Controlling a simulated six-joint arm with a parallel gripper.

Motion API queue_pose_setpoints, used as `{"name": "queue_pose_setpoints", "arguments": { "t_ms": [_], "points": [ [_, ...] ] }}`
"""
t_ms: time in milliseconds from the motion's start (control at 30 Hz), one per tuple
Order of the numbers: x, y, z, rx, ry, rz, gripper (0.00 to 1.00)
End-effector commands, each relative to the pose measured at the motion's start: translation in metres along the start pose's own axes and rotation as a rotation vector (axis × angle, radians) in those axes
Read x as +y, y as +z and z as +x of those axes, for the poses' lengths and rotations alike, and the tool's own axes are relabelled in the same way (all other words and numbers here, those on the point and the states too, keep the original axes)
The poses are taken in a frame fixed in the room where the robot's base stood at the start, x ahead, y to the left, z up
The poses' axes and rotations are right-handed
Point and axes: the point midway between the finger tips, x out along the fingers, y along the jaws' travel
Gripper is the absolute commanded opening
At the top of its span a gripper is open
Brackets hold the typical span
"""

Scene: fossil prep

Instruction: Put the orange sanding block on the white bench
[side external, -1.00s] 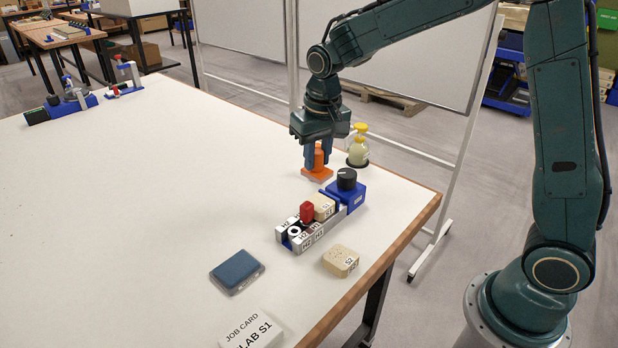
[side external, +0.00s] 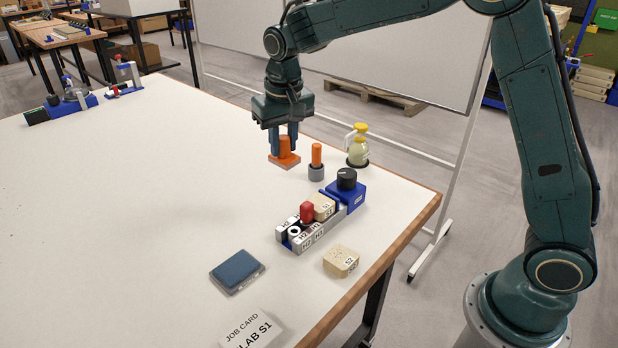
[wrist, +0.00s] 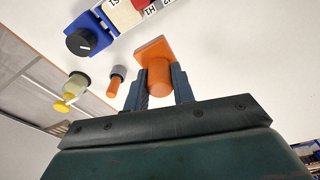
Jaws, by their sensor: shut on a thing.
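The orange sanding block (side external: 285,161) has a flat square base and an upright round handle. My gripper (side external: 284,143) points down over the white bench (side external: 150,190) with its two fingers shut on that handle. In the wrist view the block (wrist: 153,48) shows between the fingers of my gripper (wrist: 160,85), its base beyond the fingertips. The block is level, low over or on the bench's far part; I cannot tell whether its base touches the surface.
A grey holder with an orange-handled tool (side external: 316,160) stands close right of the block. A yellow-topped bottle (side external: 357,147) and a blue fixture with a black knob (side external: 346,190) stand farther right. A blue pad (side external: 237,270) lies in front.

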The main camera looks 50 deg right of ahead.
Motion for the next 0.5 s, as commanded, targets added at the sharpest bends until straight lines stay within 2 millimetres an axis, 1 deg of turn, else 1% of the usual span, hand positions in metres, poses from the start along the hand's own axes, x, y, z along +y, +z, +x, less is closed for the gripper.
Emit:
{"name": "queue_pose_setpoints", "arguments": {
  "t_ms": [33, 200, 400, 500],
  "points": [
    [-0.009, -0.006, -0.003, 0.002, 0.0, -0.002, 0.0],
    [-0.037, -0.02, -0.014, 0.002, -0.001, 0.0, 0.0],
    [-0.069, -0.031, -0.027, 0.001, -0.006, 0.005, 0.0],
    [-0.081, -0.034, -0.032, 0.0, -0.01, 0.008, 0.0]
  ]
}}
